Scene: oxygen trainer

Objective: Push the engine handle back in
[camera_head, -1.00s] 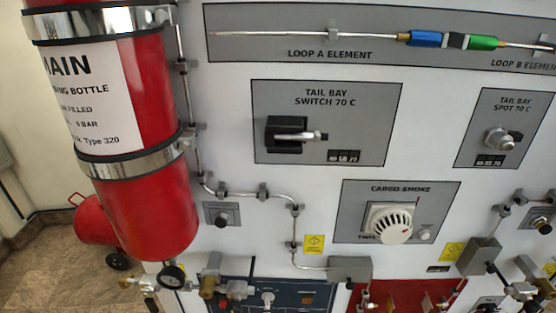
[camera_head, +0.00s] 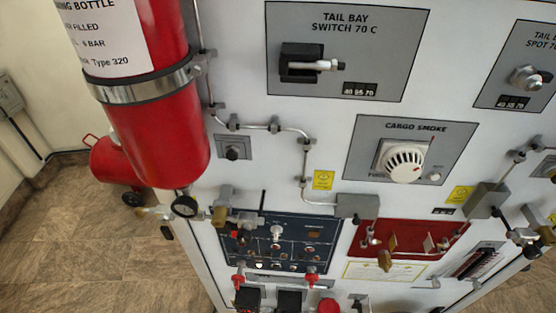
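At the bottom of the white panel, a red handle-like part (camera_head: 238,281) and a second one (camera_head: 312,280) stick out above black blocks. A round red knob (camera_head: 328,306) sits to their right, cut by the lower edge. I cannot tell from the labels which of these is the engine handle, or whether any is pulled out. The dark blue control panel (camera_head: 233,251) with several knobs and lights is just above them. Neither of my grippers is in view.
A large red bottle (camera_head: 160,130) with a pressure gauge (camera_head: 185,205) stands out at the panel's left. Metal pipes, valves and a smoke detector (camera_head: 403,162) project from the panel. The tiled floor (camera_head: 70,250) at left is clear.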

